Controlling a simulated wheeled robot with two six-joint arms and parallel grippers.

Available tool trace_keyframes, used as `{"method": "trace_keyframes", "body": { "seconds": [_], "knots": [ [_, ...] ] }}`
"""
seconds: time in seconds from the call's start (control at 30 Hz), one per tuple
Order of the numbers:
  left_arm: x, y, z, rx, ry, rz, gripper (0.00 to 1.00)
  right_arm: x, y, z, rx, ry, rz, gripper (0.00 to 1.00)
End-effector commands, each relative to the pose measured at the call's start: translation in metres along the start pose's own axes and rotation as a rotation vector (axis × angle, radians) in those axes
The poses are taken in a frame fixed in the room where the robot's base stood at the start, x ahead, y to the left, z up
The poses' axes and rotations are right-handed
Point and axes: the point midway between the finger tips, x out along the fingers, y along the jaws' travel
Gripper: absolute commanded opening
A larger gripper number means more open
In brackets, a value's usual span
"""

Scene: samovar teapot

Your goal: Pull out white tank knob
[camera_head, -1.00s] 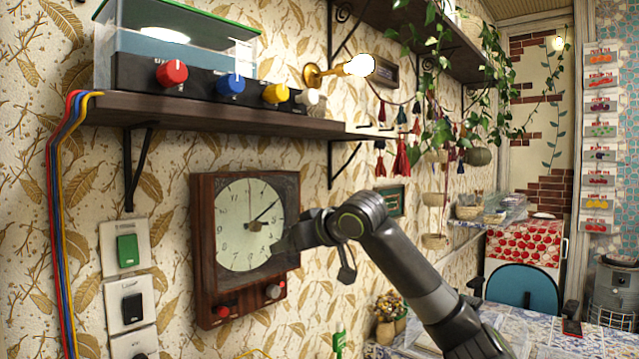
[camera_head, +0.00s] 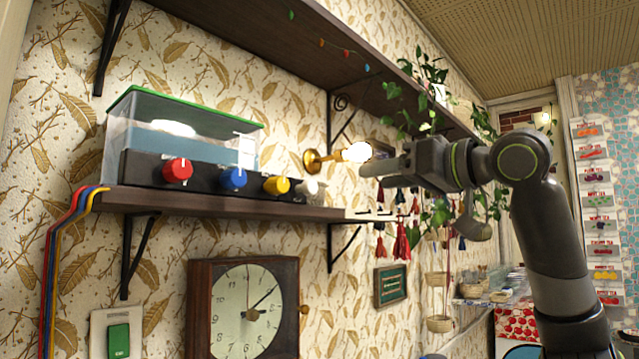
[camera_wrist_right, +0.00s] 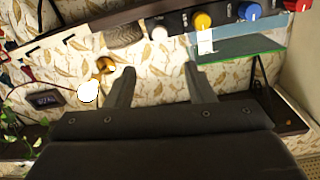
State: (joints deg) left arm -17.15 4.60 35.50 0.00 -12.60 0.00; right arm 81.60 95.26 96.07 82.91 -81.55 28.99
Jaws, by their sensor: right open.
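The white knob (camera_head: 309,188) is at the right end of the tank's black front panel, right of the yellow knob (camera_head: 276,186). The tank (camera_head: 185,140) is clear with a green rim and stands on a dark wall shelf (camera_head: 230,206). The white knob also shows in the right wrist view (camera_wrist_right: 160,33), beyond the open fingers. My right gripper (camera_head: 375,170) is raised to about shelf height, to the right of the knob and apart from it. In the right wrist view its two fingers (camera_wrist_right: 160,82) are spread with nothing between them. My left gripper is out of view.
A lit bulb on a brass wall lamp (camera_head: 318,160) sits between the knob and my right gripper. A red knob (camera_head: 177,170) and a blue knob (camera_head: 233,178) are farther left. Tassels (camera_head: 401,240) and plants (camera_head: 440,95) hang to the right. A clock (camera_head: 243,308) is below.

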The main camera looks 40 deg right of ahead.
Motion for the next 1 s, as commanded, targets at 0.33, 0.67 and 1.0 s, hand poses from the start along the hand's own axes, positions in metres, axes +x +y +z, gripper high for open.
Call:
{"method": "trace_keyframes", "body": {
  "seconds": [0.33,0.67,1.0],
  "knots": [
    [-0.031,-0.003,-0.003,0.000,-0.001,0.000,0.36,0.079,-0.001,-0.003,0.001,-0.005,-0.004,0.48],
    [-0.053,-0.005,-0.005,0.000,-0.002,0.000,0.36,0.134,-0.001,-0.002,0.000,-0.003,-0.001,0.48],
    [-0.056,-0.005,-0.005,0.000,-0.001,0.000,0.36,0.146,0.000,0.000,-0.001,0.000,0.001,0.48]
  ]
}}
